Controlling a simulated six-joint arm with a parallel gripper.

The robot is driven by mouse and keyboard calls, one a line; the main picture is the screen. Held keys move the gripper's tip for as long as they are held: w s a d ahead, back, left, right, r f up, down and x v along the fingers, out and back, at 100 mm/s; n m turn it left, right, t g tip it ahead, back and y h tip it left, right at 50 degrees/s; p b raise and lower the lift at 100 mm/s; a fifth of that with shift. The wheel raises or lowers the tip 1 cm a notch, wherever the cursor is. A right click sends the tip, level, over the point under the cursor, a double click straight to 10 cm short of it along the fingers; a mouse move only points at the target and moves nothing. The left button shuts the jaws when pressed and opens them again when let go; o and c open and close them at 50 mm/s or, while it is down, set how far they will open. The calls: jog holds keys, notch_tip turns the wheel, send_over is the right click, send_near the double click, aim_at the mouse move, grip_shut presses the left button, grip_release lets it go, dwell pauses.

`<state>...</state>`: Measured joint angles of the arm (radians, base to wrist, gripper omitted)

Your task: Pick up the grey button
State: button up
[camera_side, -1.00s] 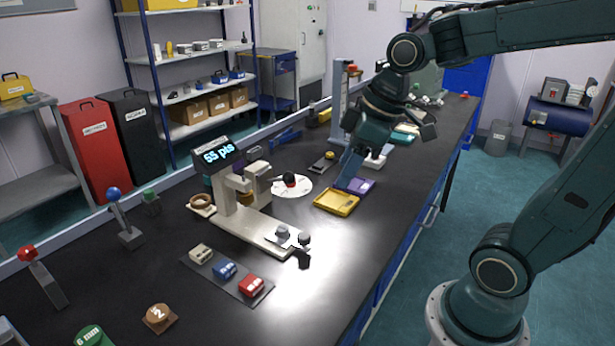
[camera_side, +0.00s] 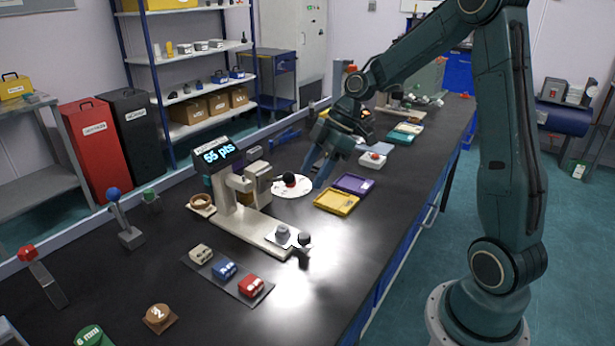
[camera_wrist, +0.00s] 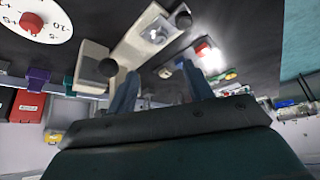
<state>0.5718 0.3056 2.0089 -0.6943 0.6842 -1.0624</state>
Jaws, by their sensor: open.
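The grey button (camera_side: 283,231) is a small, short grey cylinder on a white square plate at the front end of the cream tester's base (camera_side: 252,227). It also shows in the wrist view (camera_wrist: 156,35), upper middle, ahead of the fingertips. My gripper (camera_side: 316,175) is above the bench, behind and to the right of the button and apart from it. It is left of the yellow tray and near the white dial. In the wrist view my gripper (camera_wrist: 161,70) has its two fingers apart with nothing between them.
A black knob (camera_side: 304,239) stands right beside the button. The tester's column with its "55 pts" display (camera_side: 217,153) rises to the left. Yellow (camera_side: 337,201) and purple (camera_side: 354,184) trays lie to the right. Cream, blue and red blocks (camera_side: 226,270) sit in front.

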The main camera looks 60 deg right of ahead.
jog(key=shift+w+f, duration=0.1)
jog(key=shift+f, duration=0.05)
send_near(282, 228)
jog(key=shift+x, duration=1.15)
jog(key=shift+d+f, duration=0.1)
jog(key=shift+d, duration=0.05)
jog(key=shift+x, duration=2.6)
jog(key=c, duration=1)
